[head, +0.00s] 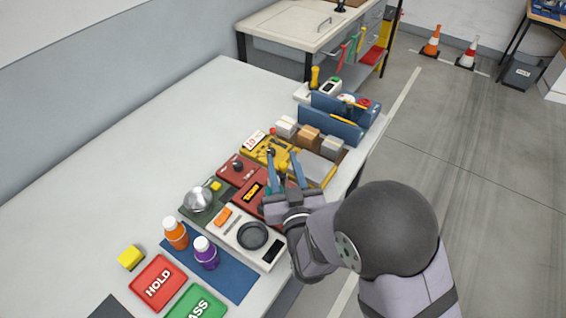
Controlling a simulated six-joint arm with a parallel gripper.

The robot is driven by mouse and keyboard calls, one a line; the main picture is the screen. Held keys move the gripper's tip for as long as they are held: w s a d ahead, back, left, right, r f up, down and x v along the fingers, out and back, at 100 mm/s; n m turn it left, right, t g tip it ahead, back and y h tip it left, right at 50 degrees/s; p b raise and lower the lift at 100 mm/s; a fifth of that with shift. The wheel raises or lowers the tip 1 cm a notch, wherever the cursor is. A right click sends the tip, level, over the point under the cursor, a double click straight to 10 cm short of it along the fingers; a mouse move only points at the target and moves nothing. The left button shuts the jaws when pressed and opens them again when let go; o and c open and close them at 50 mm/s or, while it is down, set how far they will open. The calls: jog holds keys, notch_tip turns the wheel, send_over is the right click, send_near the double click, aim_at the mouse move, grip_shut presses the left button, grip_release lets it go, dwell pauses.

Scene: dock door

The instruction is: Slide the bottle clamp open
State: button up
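My gripper (282,155) reaches over the table from the right, and its two blue fingers stand apart with a gap between them. The fingertips are near a yellow device (271,149) and above a red unit with a dark display (255,193); contact cannot be told. No part is clearly marked as the bottle clamp. A white unit with a black round recess (252,235) and an orange block (222,216) beside a slot lies nearer the camera, left of my wrist. An orange bottle (176,236) and a purple bottle (206,254) with a white cap stand on a blue mat (232,282).
A red HOLD plate (158,283), a green PASS plate (196,304) and a yellow block (130,257) lie at the near end. A metal dome (198,199) stands left of the units. Small boxes (308,136) and blue racks (333,122) are farther back. The table's left side is clear.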

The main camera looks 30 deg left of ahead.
jog(key=shift+c, duration=0.7)
grip_shut()
jog(key=w+b, duration=0.1)
jog(key=w, duration=0.2)
jog(key=shift+o, duration=0.7)
grip_release()
jog(key=shift+w, duration=0.1)
jog(key=b+v, duration=0.2)
jog(key=v, duration=0.5)
jog(key=shift+b, duration=0.35)
